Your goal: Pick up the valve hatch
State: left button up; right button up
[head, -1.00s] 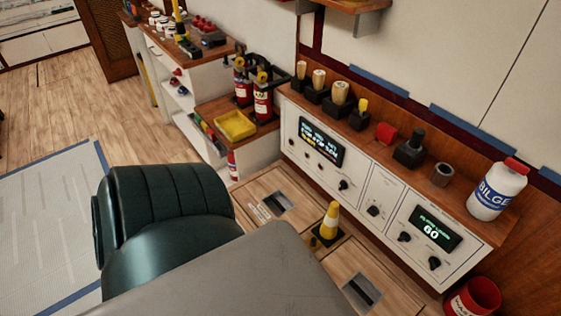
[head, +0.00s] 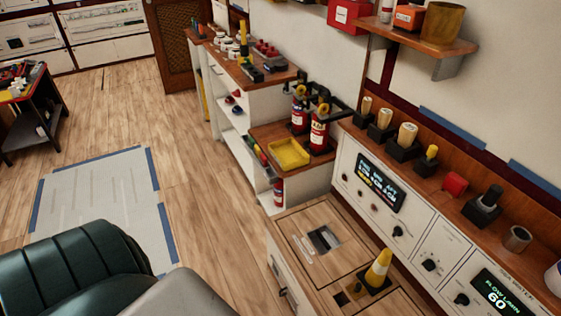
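No gripper of mine shows in the head view. A square wooden hatch panel (head: 301,245) with a recessed metal plate (head: 324,239) lies flush in the top of a low wooden bench at the lower centre. Small lettering beside the plate is too blurred to read, so I cannot tell if this is the valve hatch. A second panel (head: 400,303) lies nearer, beside a yellow and white cone, and is partly cut off by the bottom edge.
A control console (head: 420,235) runs along the right. A yellow tray (head: 288,154) and fire extinguishers (head: 318,132) stand behind. A dark green padded seat (head: 70,270) is at lower left.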

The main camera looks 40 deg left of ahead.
aim_at(325, 244)
jog(key=j+u, duration=0.15)
jog(key=u, duration=0.6)
jog(key=k+j+z, duration=0.15)
jog(key=z, duration=0.3)
jog(key=k+j+z, duration=0.15)
jog(key=z, duration=0.25)
jog(key=k, duration=0.05)
